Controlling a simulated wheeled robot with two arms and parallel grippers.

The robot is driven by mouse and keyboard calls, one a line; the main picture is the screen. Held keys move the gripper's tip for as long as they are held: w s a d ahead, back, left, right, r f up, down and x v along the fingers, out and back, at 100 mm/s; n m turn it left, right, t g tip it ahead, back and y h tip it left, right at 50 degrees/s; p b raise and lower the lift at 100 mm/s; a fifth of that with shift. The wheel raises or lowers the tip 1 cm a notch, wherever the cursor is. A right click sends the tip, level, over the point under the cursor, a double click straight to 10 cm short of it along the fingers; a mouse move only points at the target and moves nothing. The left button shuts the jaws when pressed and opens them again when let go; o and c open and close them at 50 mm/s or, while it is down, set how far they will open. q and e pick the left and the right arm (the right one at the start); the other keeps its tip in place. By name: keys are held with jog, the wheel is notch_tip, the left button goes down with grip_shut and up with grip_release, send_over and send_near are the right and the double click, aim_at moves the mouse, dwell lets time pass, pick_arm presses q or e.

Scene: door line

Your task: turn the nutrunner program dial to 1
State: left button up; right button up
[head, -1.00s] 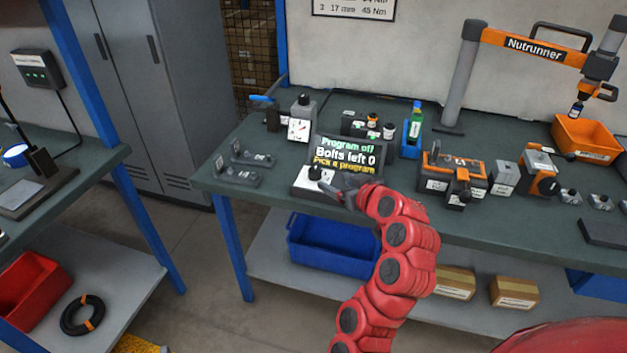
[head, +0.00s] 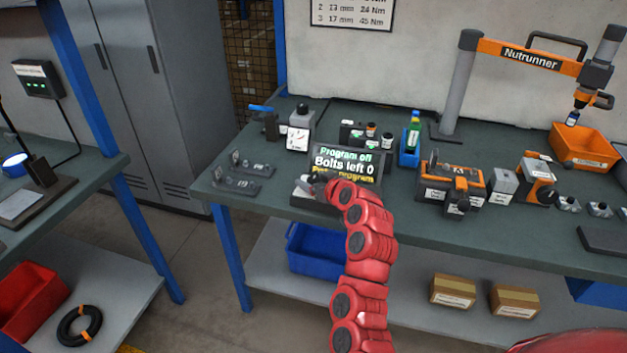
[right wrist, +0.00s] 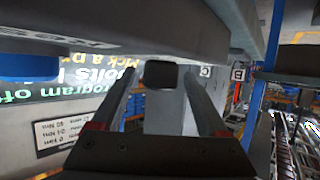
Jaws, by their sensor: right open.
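The nutrunner controller (head: 345,163) stands near the front edge of the bench. Its screen reads "Program off", "Bolts left 0" and a partly covered yellow line. My right gripper (head: 302,183) is over the controller's low front panel and covers the dial in the head view. In the right wrist view, which is upside down, a dark knob (right wrist: 160,73), apparently the dial, sits between the tips of my open right gripper (right wrist: 160,82). I cannot tell whether the fingers touch it. The dial's setting cannot be read. My left gripper is out of view.
Small grey fixtures (head: 235,183) lie left of the controller. A gauge box (head: 299,138) and a blue holder with a green bottle (head: 411,150) stand behind. Orange-black devices (head: 450,185) are to the right. A blue bin (head: 318,250) is on the shelf below.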

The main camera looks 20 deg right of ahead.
grip_shut()
jog(key=m+h+p, duration=0.1)
jog(key=p, duration=0.2)
jog(key=m+h+p, duration=0.2)
jog(key=p, duration=0.1)
jog(key=shift+a+r+h, duration=0.15)
jog(key=shift+r+h, duration=0.15)
jog(key=shift+r, duration=0.05)
jog(key=shift+f+m+h+p, duration=0.1)
jog(key=shift+m+h+p, duration=0.3)
jog(key=shift+p, duration=0.05)
jog(key=shift+f+m+h+b, duration=0.3)
jog(key=shift+m+h, duration=0.1)
jog(key=shift+h, duration=0.1)
jog(key=m+g+h+b, duration=0.1)
jog(key=m+h+b, duration=0.1)
jog(key=b, duration=0.4)
jog(key=shift+f+m+h, duration=0.15)
jog(key=shift+m+h, duration=0.25)
jog(key=shift+h, duration=0.2)
jog(key=shift+r+m+g+h+b, duration=0.2)
jog(key=shift+m+g+h+b, duration=0.1)
jog(key=shift+b, duration=0.6)
